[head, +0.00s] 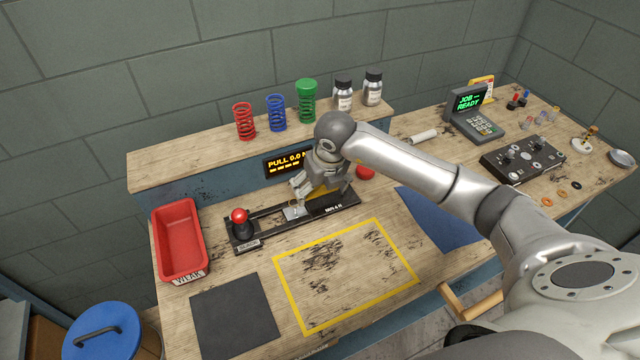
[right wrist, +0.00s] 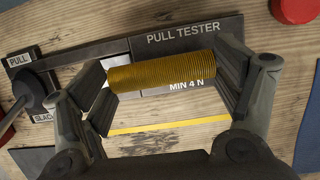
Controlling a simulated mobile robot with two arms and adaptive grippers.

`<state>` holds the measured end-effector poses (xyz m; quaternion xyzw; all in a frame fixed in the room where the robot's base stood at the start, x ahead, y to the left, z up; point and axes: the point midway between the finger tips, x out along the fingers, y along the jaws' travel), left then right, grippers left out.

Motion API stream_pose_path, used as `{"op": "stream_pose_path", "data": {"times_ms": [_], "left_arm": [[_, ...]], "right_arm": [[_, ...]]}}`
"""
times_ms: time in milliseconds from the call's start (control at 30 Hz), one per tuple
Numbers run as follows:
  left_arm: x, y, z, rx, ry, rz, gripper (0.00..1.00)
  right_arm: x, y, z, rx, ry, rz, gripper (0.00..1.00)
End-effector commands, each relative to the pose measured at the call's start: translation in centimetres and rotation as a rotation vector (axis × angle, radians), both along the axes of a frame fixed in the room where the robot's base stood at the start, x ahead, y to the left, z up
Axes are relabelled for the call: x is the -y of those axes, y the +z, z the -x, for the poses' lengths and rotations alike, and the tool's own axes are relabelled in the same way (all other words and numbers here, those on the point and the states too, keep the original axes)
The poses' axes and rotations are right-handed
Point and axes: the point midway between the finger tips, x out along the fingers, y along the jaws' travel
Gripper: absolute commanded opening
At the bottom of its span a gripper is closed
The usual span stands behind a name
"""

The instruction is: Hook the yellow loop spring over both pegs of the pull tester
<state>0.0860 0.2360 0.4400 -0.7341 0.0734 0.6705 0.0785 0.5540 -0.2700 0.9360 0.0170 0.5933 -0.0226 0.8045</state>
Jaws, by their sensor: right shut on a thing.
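The yellow loop spring (right wrist: 160,72) is a tight coil lying crosswise between the fingers of my right gripper (right wrist: 166,80) in the right wrist view. The gripper is shut on it, one finger at each end. In the head view my right gripper (head: 322,195) is over the right part of the pull tester (head: 268,224), and the spring is mostly hidden there. The pull tester's dark plate (right wrist: 222,27) shows behind the spring in the right wrist view. I cannot make out the two pegs; the gripper and spring cover that area. My left gripper is not in view.
A lever with a red knob (head: 239,216) stands at the tester's left end. A red bin (head: 180,240) is left, and a red button (head: 365,172) is right. Red, blue and green springs stand on the shelf (head: 205,145) behind. The yellow-outlined area (head: 345,275) in front is clear.

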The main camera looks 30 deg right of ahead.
Motion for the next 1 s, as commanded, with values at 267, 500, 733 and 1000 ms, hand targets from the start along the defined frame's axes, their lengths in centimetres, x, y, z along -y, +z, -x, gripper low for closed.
{"op": "stream_pose_path", "data": {"times_ms": [267, 500, 733, 1000], "left_arm": [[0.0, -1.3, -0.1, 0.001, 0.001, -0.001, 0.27], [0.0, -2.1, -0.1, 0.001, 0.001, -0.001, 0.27], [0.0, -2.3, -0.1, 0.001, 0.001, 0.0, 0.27], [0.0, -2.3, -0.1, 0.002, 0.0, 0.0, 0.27]], "right_arm": [[0.0, -1.7, 0.0, 0.0, 0.0, 0.0, 0.6], [0.0, -2.6, 0.0, 0.001, -0.001, 0.0, 0.6], [0.0, -2.8, 0.0, 0.001, -0.001, 0.0, 0.6], [0.0, -2.7, 0.0, 0.001, -0.001, 0.0, 0.98]]}}
